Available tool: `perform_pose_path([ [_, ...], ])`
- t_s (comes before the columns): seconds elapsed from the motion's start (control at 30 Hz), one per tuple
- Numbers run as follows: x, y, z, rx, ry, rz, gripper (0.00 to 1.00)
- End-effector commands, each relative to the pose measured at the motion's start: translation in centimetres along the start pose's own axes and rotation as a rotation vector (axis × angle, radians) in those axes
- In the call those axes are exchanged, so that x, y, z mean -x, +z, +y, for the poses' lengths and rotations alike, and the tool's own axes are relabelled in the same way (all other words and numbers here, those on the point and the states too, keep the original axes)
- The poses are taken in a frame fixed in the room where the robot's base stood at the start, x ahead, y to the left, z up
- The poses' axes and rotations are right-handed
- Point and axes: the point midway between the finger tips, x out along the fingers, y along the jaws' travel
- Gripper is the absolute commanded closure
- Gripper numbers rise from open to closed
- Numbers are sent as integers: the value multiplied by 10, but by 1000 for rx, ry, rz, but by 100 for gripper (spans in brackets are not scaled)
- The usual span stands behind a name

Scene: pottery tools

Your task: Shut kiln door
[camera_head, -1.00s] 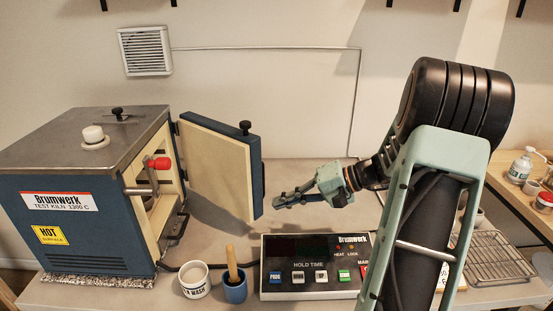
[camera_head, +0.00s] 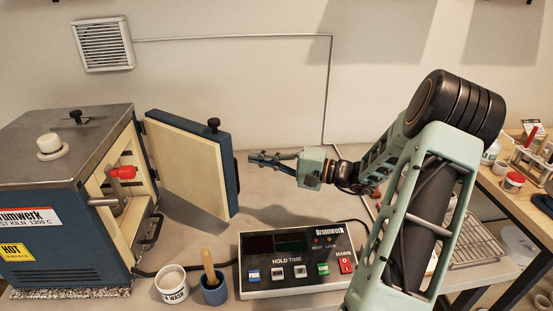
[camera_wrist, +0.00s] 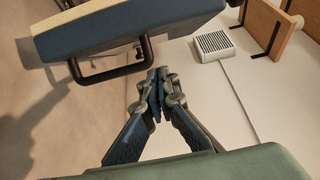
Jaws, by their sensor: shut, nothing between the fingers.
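The kiln (camera_head: 60,200) stands at the left with its front opening uncovered. Its door (camera_head: 190,165), blue with a cream inner face, is swung wide open to the right on its hinge side. A black knob sits on the door's top edge. In the wrist view the door (camera_wrist: 130,28) shows its blue outer face and a black bar handle (camera_wrist: 112,70). My gripper (camera_head: 252,157) is shut and empty, just right of the door's free edge in the head view. In the wrist view my gripper (camera_wrist: 158,75) points just beside the handle; contact cannot be told.
A control box (camera_head: 295,258), a white cup (camera_head: 172,290) and a blue cup (camera_head: 214,291) with a wooden handle stand at the table's front. A red-tipped part (camera_head: 122,172) shows at the kiln opening. A wire rack (camera_head: 475,250) lies at right.

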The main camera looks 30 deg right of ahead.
Motion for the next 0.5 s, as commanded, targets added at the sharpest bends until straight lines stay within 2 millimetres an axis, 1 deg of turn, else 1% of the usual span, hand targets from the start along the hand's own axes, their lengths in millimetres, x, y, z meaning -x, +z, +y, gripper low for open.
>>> perform_pose_path([
  [0.03,-12,1,-2,-1,-1,-3,100],
  [0.07,-18,1,-2,-1,-1,-3,100],
  [0.2,-20,20,-2,-3,1,1,100],
  [0.3,-22,30,-1,-2,1,1,100],
  [0.5,-24,38,0,1,1,1,100],
])
